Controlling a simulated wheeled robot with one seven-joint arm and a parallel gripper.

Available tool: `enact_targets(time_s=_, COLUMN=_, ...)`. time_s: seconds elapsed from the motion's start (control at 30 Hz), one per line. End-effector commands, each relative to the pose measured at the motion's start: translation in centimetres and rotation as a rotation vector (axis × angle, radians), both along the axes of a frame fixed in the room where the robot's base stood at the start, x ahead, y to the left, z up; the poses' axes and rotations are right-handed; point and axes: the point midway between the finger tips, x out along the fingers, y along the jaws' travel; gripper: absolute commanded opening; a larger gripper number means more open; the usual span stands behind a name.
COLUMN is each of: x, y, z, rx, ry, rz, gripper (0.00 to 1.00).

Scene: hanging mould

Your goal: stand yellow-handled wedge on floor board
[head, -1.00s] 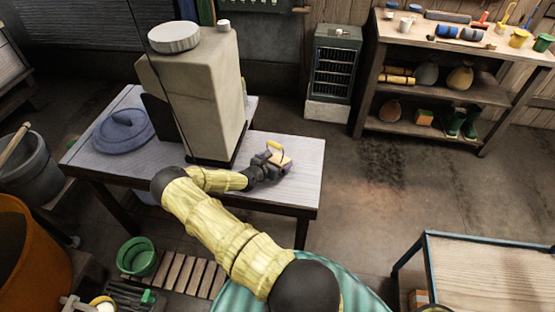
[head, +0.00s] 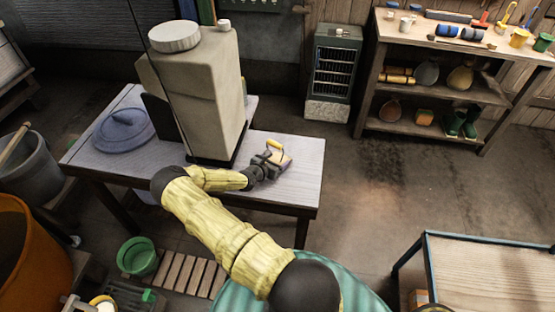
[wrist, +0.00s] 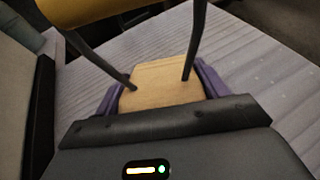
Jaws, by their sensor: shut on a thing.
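The wedge (head: 283,161) is a tan wooden block with a yellow handle (head: 275,145) on dark uprights. It is over the right part of the pale table (head: 302,190), beside the tall beige mould (head: 203,105). My gripper (head: 272,168) is shut on the wedge. In the wrist view the purple fingers press both sides of the block (wrist: 160,84), and the handle (wrist: 95,8) rises toward the top left. I cannot tell whether its underside touches the table. A slatted wooden board (head: 185,272) lies on the floor in front of the table.
A blue lid (head: 123,130) lies on the table's left side. A green pot (head: 137,256) stands left of the slatted board. A grey bucket (head: 33,165) and an orange tub (head: 35,250) are at the left. A workbench (head: 490,265) is at the lower right. Floor right of the table is clear.

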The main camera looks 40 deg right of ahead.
Motion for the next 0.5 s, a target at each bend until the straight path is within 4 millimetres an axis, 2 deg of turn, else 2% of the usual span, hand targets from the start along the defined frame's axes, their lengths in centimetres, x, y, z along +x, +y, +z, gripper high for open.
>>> enact_targets(time_s=0.27, x=0.0, y=0.0, z=2.0, rx=0.001, ry=-0.003, rz=-0.002, gripper=0.42)
enact_targets(time_s=0.5, x=0.1, y=0.0, z=5.9, rx=0.001, ry=-0.006, rz=-0.002, gripper=0.42)
